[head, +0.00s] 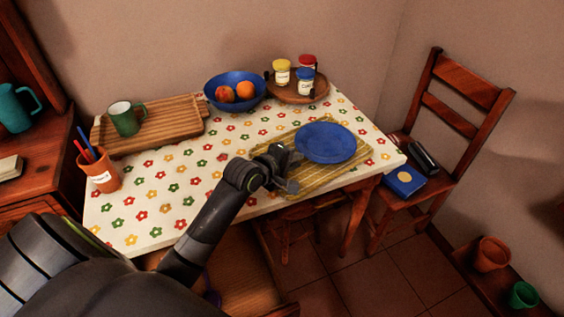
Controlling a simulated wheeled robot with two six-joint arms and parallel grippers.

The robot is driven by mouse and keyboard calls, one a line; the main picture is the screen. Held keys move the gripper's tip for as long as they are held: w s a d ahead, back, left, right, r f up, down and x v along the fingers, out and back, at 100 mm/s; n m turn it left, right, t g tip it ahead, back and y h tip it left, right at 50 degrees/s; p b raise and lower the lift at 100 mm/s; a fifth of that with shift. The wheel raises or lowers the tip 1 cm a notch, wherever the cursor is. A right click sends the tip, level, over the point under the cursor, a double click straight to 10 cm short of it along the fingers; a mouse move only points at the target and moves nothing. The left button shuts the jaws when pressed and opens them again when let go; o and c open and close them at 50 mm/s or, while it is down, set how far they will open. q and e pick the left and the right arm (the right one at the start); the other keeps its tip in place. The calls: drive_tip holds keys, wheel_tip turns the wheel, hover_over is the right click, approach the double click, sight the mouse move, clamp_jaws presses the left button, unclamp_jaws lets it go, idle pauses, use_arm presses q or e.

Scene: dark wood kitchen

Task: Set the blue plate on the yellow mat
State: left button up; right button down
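The blue plate (326,142) lies over the right part of the yellow mat (322,176), near the right end of the table. From this view it looks flat; I cannot tell whether it rests fully on the mat. My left gripper (292,170) is over the mat, just left of and nearer than the plate's left rim. Its fingers look apart, with nothing seen between them. I cannot tell whether a finger touches the rim. My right gripper is not in view.
Behind the mat stand a blue bowl (248,103) with fruit and a round wooden tray (314,97) with jars. A wooden board (180,133) with a green mug and an orange cup (104,173) stand at left. The flowered cloth (190,185) is clear in between.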

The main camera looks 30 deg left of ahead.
use_arm(q)
drive_tip(key=v, duration=0.6)
drive_tip(key=shift+s+p, duration=0.15)
drive_tip(key=shift+p, duration=0.2)
